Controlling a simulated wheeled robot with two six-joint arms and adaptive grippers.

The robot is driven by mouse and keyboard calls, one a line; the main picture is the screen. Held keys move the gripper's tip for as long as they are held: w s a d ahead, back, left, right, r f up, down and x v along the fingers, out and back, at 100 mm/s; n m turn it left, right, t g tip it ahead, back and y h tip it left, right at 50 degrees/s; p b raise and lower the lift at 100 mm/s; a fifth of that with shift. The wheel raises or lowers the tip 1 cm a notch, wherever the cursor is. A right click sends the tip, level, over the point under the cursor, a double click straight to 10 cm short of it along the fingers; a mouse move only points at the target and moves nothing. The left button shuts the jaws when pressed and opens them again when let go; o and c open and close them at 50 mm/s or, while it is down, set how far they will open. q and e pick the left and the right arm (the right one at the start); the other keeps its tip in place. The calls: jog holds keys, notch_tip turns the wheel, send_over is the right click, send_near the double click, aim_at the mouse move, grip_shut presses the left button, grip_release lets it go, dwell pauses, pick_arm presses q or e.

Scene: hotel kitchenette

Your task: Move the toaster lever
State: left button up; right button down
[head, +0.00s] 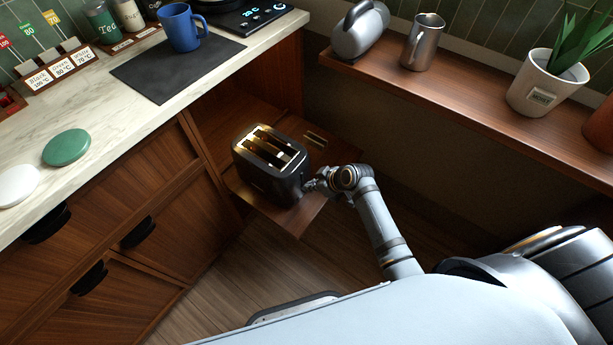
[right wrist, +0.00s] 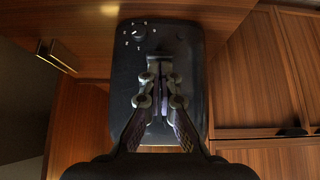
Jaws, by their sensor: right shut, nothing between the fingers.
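The black toaster (head: 268,166) stands on a low wooden shelf (head: 297,218), with its slots facing up. In the right wrist view the toaster's end panel (right wrist: 190,60) faces the camera, with a dial (right wrist: 140,32) at its upper left. My right gripper (head: 312,184) is at the toaster's right end. In the right wrist view this gripper (right wrist: 160,88) is shut, with its fingertips at the middle of the panel and nothing between them. The lever is not clearly visible; the fingers cover the panel's middle. Whether they touch it I cannot tell. My left gripper is not in view.
The marble counter (head: 90,95) is at the left, with a dark mat (head: 165,72) and a blue mug (head: 182,28). A wall shelf (head: 450,82) holds a metal pitcher (head: 423,42) and a potted plant (head: 546,85). Wooden drawers (head: 120,215) stand left of the toaster.

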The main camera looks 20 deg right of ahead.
jog(key=s+d+p, duration=0.1)
jog(key=s+r+p, duration=0.1)
jog(key=shift+s+d+p, duration=0.2)
jog(key=shift+d+p, duration=0.15)
jog(key=shift+d, duration=0.05)
jog(key=v, duration=1.2)
